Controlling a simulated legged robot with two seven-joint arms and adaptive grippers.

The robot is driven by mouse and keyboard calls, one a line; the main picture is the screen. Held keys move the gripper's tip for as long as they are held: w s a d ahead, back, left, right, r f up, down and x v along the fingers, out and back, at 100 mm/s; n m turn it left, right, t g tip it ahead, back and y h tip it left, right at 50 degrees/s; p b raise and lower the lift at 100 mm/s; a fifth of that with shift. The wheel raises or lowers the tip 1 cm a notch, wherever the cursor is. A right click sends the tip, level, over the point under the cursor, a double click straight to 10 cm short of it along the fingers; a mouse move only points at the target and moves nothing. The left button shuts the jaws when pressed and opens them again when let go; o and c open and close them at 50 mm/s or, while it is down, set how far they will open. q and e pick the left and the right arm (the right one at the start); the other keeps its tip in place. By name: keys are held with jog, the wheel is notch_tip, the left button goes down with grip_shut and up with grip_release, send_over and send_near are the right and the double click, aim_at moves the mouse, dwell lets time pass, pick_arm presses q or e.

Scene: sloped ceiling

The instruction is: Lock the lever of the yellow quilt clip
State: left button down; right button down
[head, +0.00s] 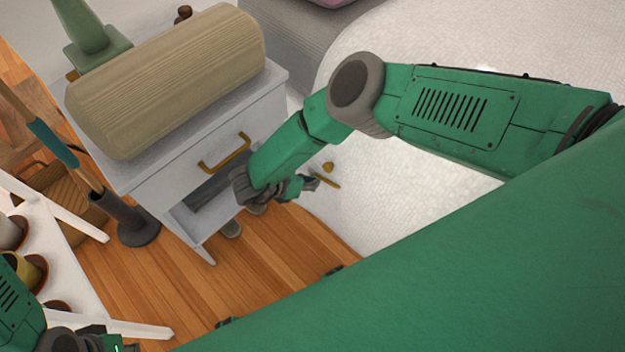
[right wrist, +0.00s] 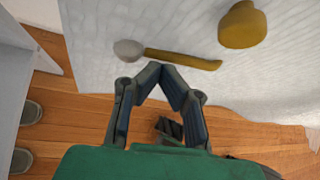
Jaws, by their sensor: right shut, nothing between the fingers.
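The yellow quilt clip shows on the side of the white quilt. In the right wrist view, its lever (right wrist: 185,59) is a thin mustard bar with a pale grey round end at the left, and a rounded yellow knob (right wrist: 243,25) sits above and right of it. In the head view the lever (head: 328,181) and knob (head: 328,167) are small, just right of my right gripper (head: 308,184). My right gripper (right wrist: 168,70) is shut and empty, fingertips meeting just below the lever's middle. I cannot tell whether they touch it.
The white quilted bed (head: 420,50) fills the right. Wooden floor (head: 275,255) lies below, with slippers (right wrist: 30,112) near the nightstand.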

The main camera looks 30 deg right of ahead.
jog(key=shift+d, duration=0.15)
dwell(0.6)
jog(key=shift+r, duration=0.1)
jog(key=shift+r+p, duration=0.7)
jog(key=shift+p, duration=0.2)
jog(key=shift+f, duration=0.1)
